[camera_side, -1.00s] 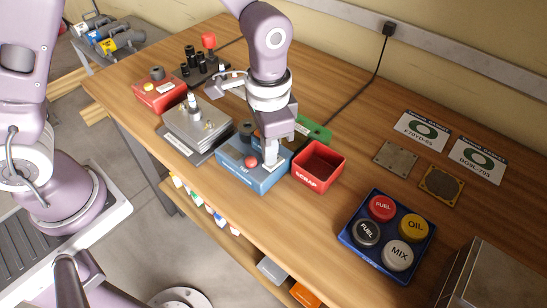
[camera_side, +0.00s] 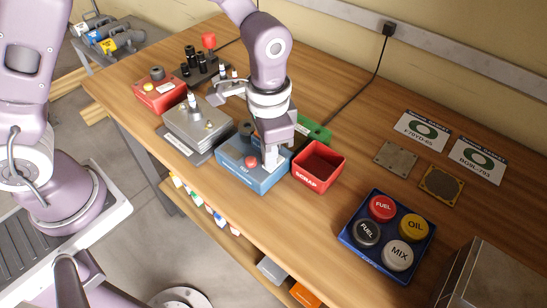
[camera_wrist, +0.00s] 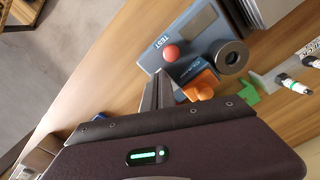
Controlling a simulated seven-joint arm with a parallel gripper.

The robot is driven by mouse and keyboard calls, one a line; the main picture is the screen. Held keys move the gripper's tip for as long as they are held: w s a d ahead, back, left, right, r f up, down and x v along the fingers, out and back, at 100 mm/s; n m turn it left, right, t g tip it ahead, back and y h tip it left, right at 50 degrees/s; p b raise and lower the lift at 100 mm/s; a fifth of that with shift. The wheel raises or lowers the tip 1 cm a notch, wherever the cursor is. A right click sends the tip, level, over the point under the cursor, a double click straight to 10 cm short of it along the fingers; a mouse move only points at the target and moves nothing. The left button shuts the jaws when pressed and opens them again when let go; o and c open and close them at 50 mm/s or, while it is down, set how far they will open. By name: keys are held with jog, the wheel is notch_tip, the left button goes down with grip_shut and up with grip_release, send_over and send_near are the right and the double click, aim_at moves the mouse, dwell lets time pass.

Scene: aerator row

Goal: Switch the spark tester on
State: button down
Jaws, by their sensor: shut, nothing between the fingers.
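The spark tester is a blue box (camera_side: 240,175) with a light top, marked TEST on its front. A red round button (camera_side: 251,161) sits on its top, and a dark ring-shaped fitting (camera_side: 246,128) stands at its back. In the wrist view the box (camera_wrist: 207,24), the red button (camera_wrist: 171,53) and the dark ring (camera_wrist: 231,57) show. My gripper (camera_side: 270,163) is shut and empty, pointing down over the box just right of the button. In the wrist view its fingertips (camera_wrist: 161,76) lie close to the button; contact cannot be told. An orange piece (camera_wrist: 202,84) lies beside the fingers.
A red SCRAP bin (camera_side: 318,166) stands close on the right, with a green item (camera_side: 316,132) behind. A grey metal fixture (camera_side: 198,128) is on the left, with a red box (camera_side: 160,94) beyond. A blue tray of caps (camera_side: 347,240) stands at the right.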

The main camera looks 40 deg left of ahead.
jog(key=shift+r, duration=3.5)
jog(key=s+a+r+n+t, duration=0.2)
jog(key=s+a+r, duration=0.2)
jog(key=a+r, duration=0.4)
jog(key=s+a+r+n+t, duration=0.2)
jog(key=s+a+r, duration=0.1)
jog(key=s+r, duration=0.3)
jog(key=n+g, duration=0.4)
jog(key=n, duration=1.6)
send_over(279, 158)
notch_tip(279, 158, down, 7)
jog(key=shift+a+r, duration=0.1)
